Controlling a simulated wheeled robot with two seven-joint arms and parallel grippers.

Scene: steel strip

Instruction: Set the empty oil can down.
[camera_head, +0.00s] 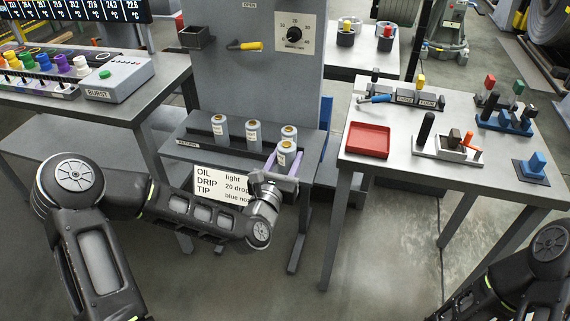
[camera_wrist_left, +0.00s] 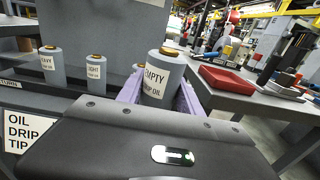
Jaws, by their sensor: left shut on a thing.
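The empty oil can (camera_head: 286,155) is a grey-blue cylinder with a brass-coloured top. Its label, reading "EMPTY DRIP OIL", shows in the left wrist view (camera_wrist_left: 160,78). My left gripper (camera_head: 283,168) is shut on this can, with a pale purple finger on each side, and holds it upright at the shelf's right front. Whether its base touches the shelf is hidden by the gripper. The grey shelf (camera_head: 190,134) also bears a left can (camera_head: 220,130), a middle can (camera_head: 253,136) and a right can (camera_head: 289,133) just behind the held one. My right gripper is out of view.
A sign (camera_head: 222,187) about oil drip tips hangs below the shelf front. To the right, a table holds a red tray (camera_head: 368,140) and several fixtures. A panel with a dial (camera_head: 294,34) rises behind the shelf. A bench with a button box (camera_head: 118,78) stands left.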

